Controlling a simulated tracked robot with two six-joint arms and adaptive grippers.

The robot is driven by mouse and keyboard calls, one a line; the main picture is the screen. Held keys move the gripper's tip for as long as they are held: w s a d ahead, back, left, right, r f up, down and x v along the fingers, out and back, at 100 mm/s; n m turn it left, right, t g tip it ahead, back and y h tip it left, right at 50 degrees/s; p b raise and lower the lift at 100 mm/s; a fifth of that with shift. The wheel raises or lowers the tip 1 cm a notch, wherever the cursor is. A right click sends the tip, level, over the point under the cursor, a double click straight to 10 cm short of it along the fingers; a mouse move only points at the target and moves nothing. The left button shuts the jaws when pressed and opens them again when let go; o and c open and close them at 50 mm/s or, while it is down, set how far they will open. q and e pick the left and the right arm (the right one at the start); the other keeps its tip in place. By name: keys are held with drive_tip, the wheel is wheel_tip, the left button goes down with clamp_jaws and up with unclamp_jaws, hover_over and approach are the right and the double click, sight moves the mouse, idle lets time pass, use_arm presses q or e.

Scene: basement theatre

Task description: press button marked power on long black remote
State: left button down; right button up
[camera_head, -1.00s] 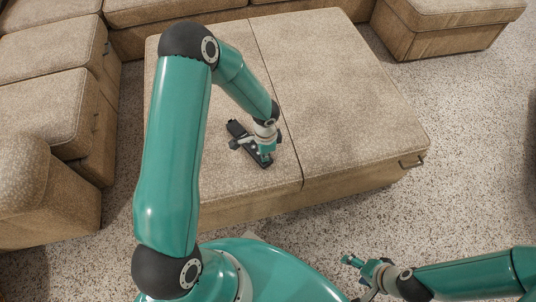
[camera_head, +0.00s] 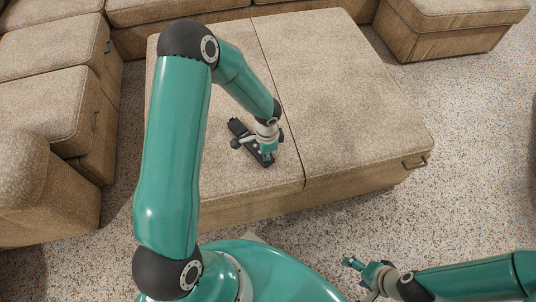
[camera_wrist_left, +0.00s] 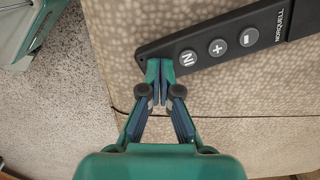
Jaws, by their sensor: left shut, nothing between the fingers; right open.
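The long black remote (camera_head: 237,127) lies on the beige ottoman, partly hidden by my left gripper (camera_head: 267,158). In the left wrist view the remote (camera_wrist_left: 205,54) runs from the middle to the upper right. It has round grey buttons: one with a letter mark like "N" (camera_wrist_left: 187,58), a plus (camera_wrist_left: 217,47) and a minus (camera_wrist_left: 249,37). My left gripper (camera_wrist_left: 160,68) is shut and empty, its tips over the remote's left end beside the letter button. They cover part of that end; I see no button marked power. Contact cannot be told. My right gripper (camera_head: 352,263) is open, away from the ottoman.
The ottoman (camera_head: 340,95) has a seam running across it and is bare around the remote. Beige sofa sections (camera_head: 45,105) stand at the left and back. Another beige seat (camera_head: 450,12) is at the back right. Speckled floor (camera_head: 480,130) is free at the right.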

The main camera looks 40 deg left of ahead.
use_arm(q)
wheel_tip(320, 180, up, 4)
drive_tip(key=p, duration=0.3)
drive_tip(key=shift+d+r, duration=0.1)
drive_tip(key=shift+r, duration=0.1)
wheel_tip(320, 180, up, 10)
drive_tip(key=p, duration=0.2)
drive_tip(key=shift+f, duration=0.25)
